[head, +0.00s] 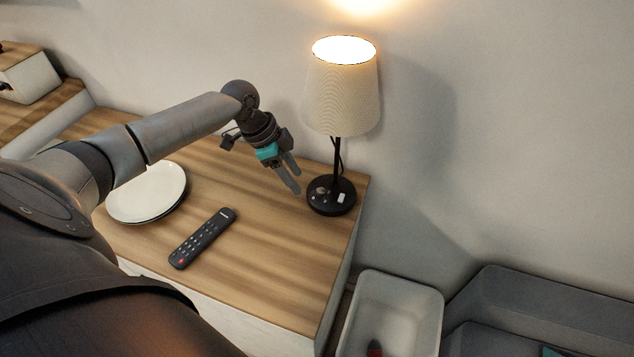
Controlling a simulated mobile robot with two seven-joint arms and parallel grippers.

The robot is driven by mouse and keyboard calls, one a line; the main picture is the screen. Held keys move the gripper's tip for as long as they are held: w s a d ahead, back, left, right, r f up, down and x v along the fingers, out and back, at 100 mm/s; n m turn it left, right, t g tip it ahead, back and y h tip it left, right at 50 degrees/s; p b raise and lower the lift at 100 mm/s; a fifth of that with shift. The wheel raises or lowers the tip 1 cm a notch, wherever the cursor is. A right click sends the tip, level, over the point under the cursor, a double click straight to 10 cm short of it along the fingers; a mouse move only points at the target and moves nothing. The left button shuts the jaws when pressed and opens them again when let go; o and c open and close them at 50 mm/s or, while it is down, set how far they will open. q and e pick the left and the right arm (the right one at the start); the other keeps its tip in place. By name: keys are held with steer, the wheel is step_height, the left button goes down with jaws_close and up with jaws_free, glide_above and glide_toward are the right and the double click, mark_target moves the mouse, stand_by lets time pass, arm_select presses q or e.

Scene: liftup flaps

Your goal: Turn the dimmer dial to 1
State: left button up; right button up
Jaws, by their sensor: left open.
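A lit table lamp with a cream shade (341,92) stands upright near the right end of the wooden tabletop. Its round black base (332,205) carries a small knob, which looks like the dimmer dial (320,191), and a small white piece to the right of it. The dial's marking is too small to read. My left gripper (295,181) is open and empty, just left of the lamp base, with its fingers pointing down toward it. The fingertips look apart from the dial. My right gripper is not in view.
A black remote (203,237) and a white plate (147,193) lie on the wooden tabletop (275,265) left of the lamp. A pale bin (430,308) and a grey container (540,300) stand lower right, beyond the table's edge. The wall is close behind the lamp.

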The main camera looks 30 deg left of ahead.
mark_target(321, 190)
arm_select(q)
steer(key=w+d, duration=0.2)
steer(key=d, duration=0.1)
steer(key=shift+w, duration=0.1)
steer(key=shift+b+x, duration=0.3)
steer(key=shift+x, duration=0.75)
steer(key=shift+w+d+f, duration=0.15)
steer(key=shift+d+f, duration=0.15)
steer(key=shift+f, duration=0.15)
jaws_close()
